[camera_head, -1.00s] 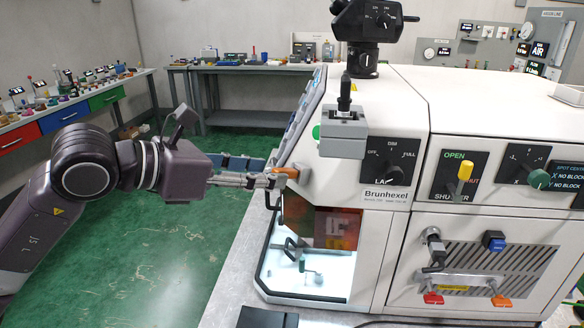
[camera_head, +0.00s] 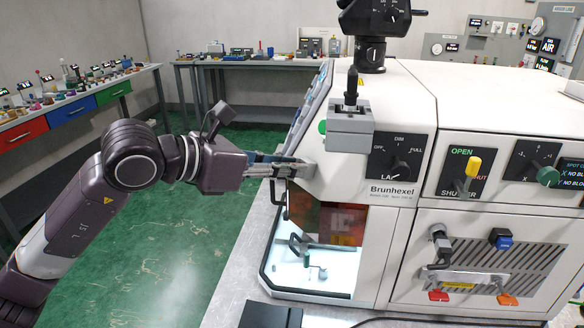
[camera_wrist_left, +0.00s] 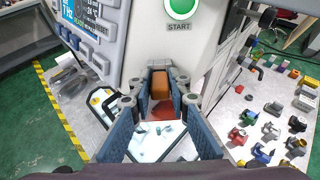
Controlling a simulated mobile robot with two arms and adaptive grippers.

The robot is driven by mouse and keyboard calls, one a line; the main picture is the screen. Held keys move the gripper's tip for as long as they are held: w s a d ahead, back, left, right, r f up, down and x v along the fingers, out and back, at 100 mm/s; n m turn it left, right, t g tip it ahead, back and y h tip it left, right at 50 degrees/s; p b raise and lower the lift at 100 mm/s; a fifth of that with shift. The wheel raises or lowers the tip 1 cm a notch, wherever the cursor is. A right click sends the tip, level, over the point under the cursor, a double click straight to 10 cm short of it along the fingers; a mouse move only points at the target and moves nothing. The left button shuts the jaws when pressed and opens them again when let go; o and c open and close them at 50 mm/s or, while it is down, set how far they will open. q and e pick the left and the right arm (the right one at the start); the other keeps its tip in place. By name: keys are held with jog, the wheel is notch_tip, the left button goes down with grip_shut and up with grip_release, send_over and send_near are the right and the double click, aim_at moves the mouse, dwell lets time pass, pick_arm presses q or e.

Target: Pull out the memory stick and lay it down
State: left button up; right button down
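The memory stick (camera_wrist_left: 160,86) shows as an orange-brown block at the front of the white machine (camera_head: 392,112). In the left wrist view it lies between the fingertips of my left gripper (camera_wrist_left: 162,82), with a finger close on each side. I cannot tell whether the fingers press on it. In the head view my left gripper (camera_head: 300,168) reaches from the left to the machine's sloped left side, and its fingers hide the stick. My right gripper is in neither view.
A green START button (camera_wrist_left: 180,8) is just above the fingertips. Below is an opening with a reddish window (camera_head: 340,224) and a lit white chamber floor (camera_head: 312,275). A black flat object (camera_head: 268,315) lies on the grey bench. Side tables hold many small parts.

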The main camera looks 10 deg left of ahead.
pick_arm(q)
grip_shut()
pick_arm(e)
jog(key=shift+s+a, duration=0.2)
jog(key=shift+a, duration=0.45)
pick_arm(q)
jog(key=shift+a, duration=0.1)
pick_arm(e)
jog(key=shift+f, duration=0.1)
pick_arm(q)
jog(key=shift+b+v, duration=0.65)
jog(key=shift+v, duration=1.9)
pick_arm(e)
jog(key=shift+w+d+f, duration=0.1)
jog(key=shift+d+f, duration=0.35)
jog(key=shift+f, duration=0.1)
pick_arm(q)
jog(key=shift+s, duration=0.1)
